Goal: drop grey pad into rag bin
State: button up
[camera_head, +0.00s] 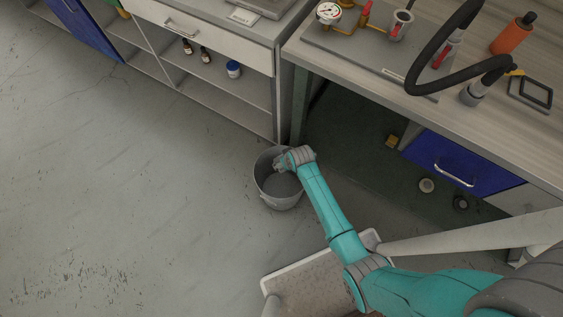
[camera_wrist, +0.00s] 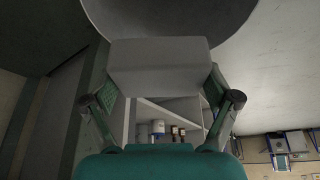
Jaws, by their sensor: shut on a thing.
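The grey pad (camera_wrist: 160,66) is a pale grey block in the wrist view. My gripper (camera_wrist: 158,88) is shut on it, with one finger at each side. The rag bin (camera_head: 262,188) is a round grey metal bucket on the floor in the head view. Its curved grey surface also shows behind the pad in the wrist view (camera_wrist: 180,14). In the head view my gripper (camera_head: 280,166) is over the bin's opening, near its upper right rim. The pad cannot be made out clearly there, and my wrist hides part of the bin.
A cabinet with open shelves (camera_head: 222,92) stands behind the bin. The workbench (camera_head: 480,122) with a black hose (camera_head: 432,50) and a pressure gauge (camera_head: 329,12) is at right. A white-rimmed tray (camera_head: 308,272) lies below my arm. The floor at left is clear.

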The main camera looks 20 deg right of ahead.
jog(key=shift+f, duration=2.4)
jog(key=o, duration=0.9)
jog(key=shift+c, duration=0.2)
jog(key=shift+r, duration=0.15)
jog(key=v, duration=1.1)
jog(key=shift+s+r, duration=0.15)
jog(key=shift+r, duration=0.2)
